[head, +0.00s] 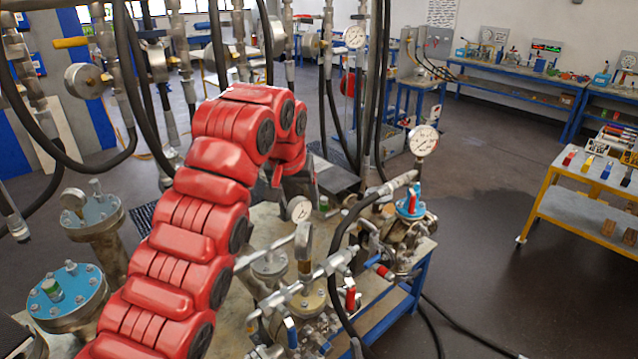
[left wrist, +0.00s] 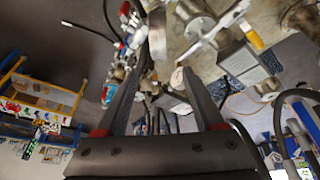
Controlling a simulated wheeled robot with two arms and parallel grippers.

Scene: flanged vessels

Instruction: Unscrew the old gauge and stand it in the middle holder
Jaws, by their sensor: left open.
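A white-faced gauge (head: 424,140) stands upright on the pipework at the right of the bench. A smaller gauge (head: 299,208) sits on a fitting near the bench's middle. I cannot tell which is the old gauge. My left gripper (left wrist: 163,78) is open in the left wrist view, its two dark fingers apart; a pale round part shows by the right fingertip and I cannot tell what it is. I cannot make out the middle holder for certain. My right gripper is not in view.
Black hoses hang in front and run over the bench (head: 408,308). A yellow trolley (head: 545,195) with small red, yellow and blue items stands at the right. Open floor lies between bench and trolley.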

